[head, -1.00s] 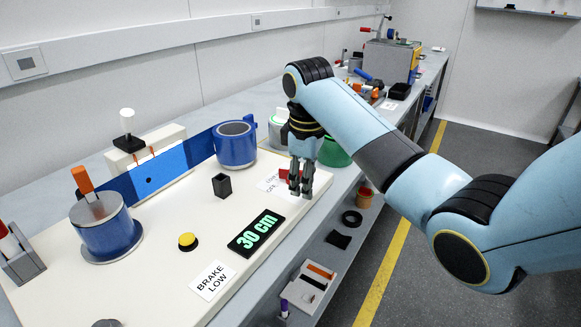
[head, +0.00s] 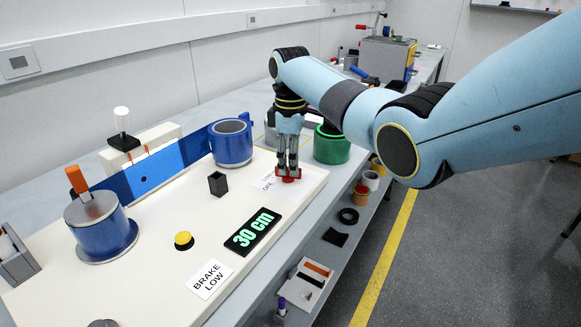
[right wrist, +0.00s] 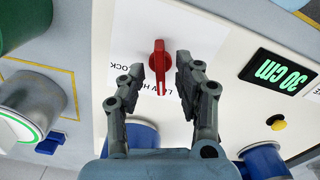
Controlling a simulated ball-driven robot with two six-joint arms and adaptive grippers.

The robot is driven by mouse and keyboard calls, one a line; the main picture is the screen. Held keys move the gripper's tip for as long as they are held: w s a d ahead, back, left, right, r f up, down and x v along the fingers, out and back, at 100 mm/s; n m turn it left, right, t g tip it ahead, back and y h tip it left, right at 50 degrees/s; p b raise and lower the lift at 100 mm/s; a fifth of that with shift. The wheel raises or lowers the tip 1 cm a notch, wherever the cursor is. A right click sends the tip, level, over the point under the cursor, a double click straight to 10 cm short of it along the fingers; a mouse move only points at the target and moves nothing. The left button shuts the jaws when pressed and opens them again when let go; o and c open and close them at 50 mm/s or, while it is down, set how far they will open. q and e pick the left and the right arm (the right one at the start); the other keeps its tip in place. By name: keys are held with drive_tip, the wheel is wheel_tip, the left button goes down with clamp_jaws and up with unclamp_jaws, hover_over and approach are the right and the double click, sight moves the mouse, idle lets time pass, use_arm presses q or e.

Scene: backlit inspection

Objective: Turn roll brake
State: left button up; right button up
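The roll brake is a red rotary knob (right wrist: 159,66) on a white label plate with partly hidden lettering, on the cream panel. In the right wrist view its handle stands along the picture's vertical. My right gripper (right wrist: 152,80) is open, with one finger on either side of the knob; I see gaps between the knob and both fingers. In the head view the right gripper (head: 288,174) points down over the red knob (head: 289,180), which its fingers partly hide. My left gripper is not in view.
The panel carries a "30 cm" display (head: 253,232), a yellow button (head: 184,240), a small black holder (head: 218,184), a "BRAKE LOW" label (head: 209,279) and two blue rolls (head: 104,228) with a blue web between. A green cylinder (head: 332,148) stands close behind the right gripper.

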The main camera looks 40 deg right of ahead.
drive_tip(key=shift+f, duration=0.85)
clamp_jaws()
